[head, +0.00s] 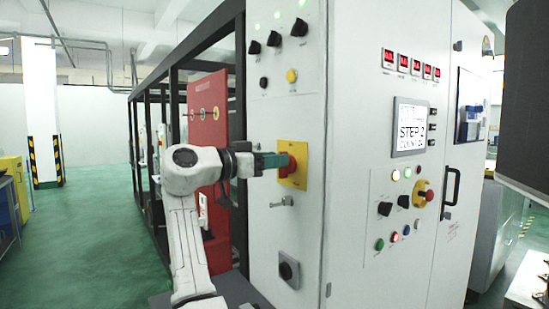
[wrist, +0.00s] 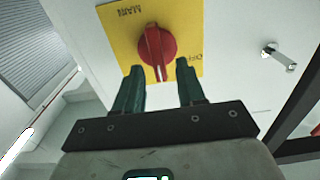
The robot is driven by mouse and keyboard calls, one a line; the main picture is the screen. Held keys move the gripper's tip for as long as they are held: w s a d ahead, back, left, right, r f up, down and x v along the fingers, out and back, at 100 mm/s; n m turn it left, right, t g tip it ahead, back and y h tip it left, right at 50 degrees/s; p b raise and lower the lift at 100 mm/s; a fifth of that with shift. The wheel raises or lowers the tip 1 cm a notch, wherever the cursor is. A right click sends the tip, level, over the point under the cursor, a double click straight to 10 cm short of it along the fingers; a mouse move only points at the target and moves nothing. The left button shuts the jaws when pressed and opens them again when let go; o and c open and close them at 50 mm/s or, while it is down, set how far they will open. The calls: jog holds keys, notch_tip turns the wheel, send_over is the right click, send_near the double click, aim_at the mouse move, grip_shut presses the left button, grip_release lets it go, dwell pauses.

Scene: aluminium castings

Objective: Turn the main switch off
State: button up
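The main switch is a red rotary knob (wrist: 157,44) on a yellow plate (wrist: 118,26), mounted on the white cabinet's side. In the wrist view the plate's lettering is upside down, with MAIN at the top and OFF at the right. The knob's white mark points down in that view. My gripper (wrist: 159,66) is open, its two green fingers on either side of the knob's lower end, with gaps visible. In the head view my gripper (head: 280,160) reaches the red knob (head: 292,165) from the left and partly hides it.
A metal fitting (head: 283,202) sticks out below the plate; it also shows in the wrist view (wrist: 279,56). Black selector knobs (head: 274,39) are above, a black round switch (head: 289,270) below. A red panel (head: 207,105) stands behind my arm. Green floor (head: 95,225) is clear at left.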

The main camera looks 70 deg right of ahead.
jog(key=shift+s+d, duration=0.2)
jog(key=shift+d, duration=0.15)
jog(key=shift+c, duration=0.2)
grip_shut()
